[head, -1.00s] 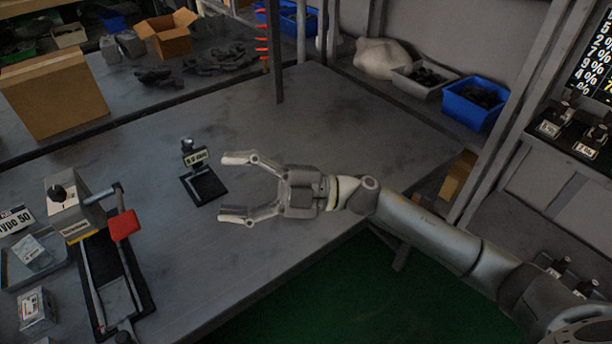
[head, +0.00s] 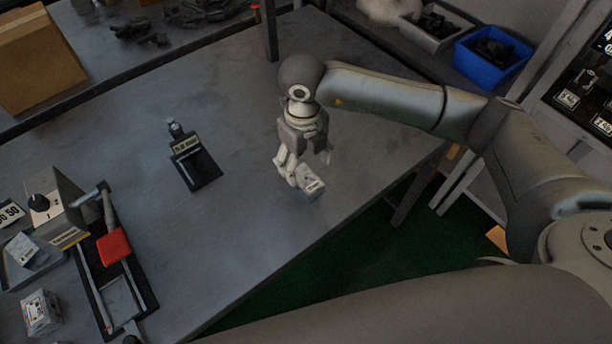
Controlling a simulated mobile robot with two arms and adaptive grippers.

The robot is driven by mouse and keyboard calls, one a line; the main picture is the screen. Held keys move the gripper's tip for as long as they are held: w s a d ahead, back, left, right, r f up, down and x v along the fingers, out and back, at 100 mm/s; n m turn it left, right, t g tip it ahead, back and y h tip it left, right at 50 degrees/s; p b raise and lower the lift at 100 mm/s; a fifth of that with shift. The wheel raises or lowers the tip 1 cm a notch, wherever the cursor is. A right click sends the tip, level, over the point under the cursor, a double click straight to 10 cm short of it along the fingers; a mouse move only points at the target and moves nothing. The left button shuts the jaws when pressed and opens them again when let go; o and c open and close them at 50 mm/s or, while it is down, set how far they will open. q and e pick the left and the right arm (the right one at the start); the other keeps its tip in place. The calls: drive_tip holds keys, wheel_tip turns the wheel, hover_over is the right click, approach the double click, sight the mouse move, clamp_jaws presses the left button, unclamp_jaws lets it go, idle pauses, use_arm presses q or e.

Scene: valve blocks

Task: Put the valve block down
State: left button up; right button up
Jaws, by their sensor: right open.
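A small grey-white valve block (head: 312,189) with a label stands at the table's right front edge, below my right gripper. My right gripper (head: 306,170) points down over the block with its fingers open. One finger is close along the block's left side, and the other shows behind it to the right. I cannot tell whether a finger touches the block. The block looks to be on the grey table (head: 240,230), though its underside is hidden. My left gripper is not in view.
A black stand with a label (head: 193,160) is left of the gripper. A post (head: 271,32) rises behind. The table between stand and gripper is clear.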

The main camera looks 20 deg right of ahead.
sight(306, 178)
wheel_tip(306, 178, down, 2)
drive_tip(key=f, duration=0.1)
drive_tip(key=f+p, duration=0.1)
drive_tip(key=f, duration=0.1)
drive_tip(key=f+p, duration=0.1)
drive_tip(key=f, duration=0.1)
drive_tip(key=shift+d, duration=0.25)
drive_tip(key=shift+f, duration=0.3)
drive_tip(key=shift+c, duration=0.4)
drive_tip(key=c, duration=1.2)
drive_tip(key=shift+r, duration=0.1)
drive_tip(key=shift+c, duration=1.2)
